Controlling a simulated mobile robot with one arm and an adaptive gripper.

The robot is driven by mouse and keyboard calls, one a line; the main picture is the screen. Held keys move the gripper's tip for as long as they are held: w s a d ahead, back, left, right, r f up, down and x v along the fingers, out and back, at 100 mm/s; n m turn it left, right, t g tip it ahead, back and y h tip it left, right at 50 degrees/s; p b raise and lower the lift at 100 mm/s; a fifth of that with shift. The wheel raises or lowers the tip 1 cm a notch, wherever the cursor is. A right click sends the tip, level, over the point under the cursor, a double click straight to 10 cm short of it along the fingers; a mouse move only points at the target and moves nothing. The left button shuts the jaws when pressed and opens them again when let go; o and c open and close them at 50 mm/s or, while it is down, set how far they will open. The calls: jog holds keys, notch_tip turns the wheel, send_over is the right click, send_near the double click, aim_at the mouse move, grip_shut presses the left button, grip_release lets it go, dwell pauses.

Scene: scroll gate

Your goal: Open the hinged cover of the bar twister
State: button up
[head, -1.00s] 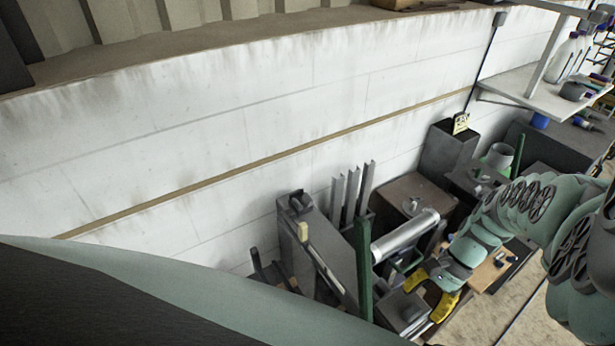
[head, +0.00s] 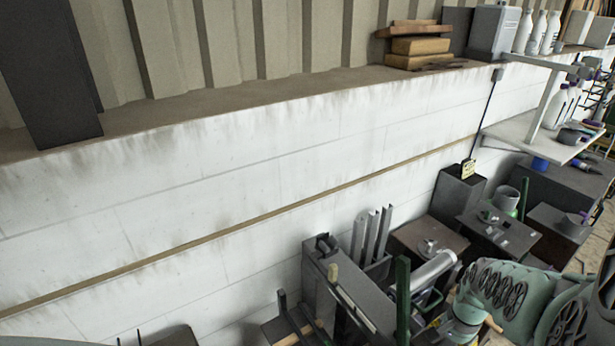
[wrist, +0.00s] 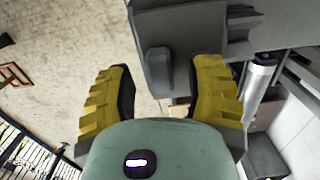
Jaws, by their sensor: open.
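My gripper (wrist: 164,68) is open in the wrist view, with its two yellow fingers spread apart. A dark grey rounded handle (wrist: 158,72) stands between the fingers, with a gap on each side. It joins a flat dark grey part (wrist: 185,22), which may be the bar twister's hinged cover; I cannot see its hinge or tell its angle. In the head view my gripper is mostly cut off at the bottom edge, below the silver cylinder (head: 432,272). The cover cannot be made out there.
A white shelf (head: 540,140) with bottles hangs at the right. Open floor (wrist: 60,50) shows in the wrist view.

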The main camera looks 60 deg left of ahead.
jog(key=shift+s+a+f+t+p, duration=0.15)
jog(key=shift+s+t+p, duration=0.15)
jog(key=shift+p, duration=0.2)
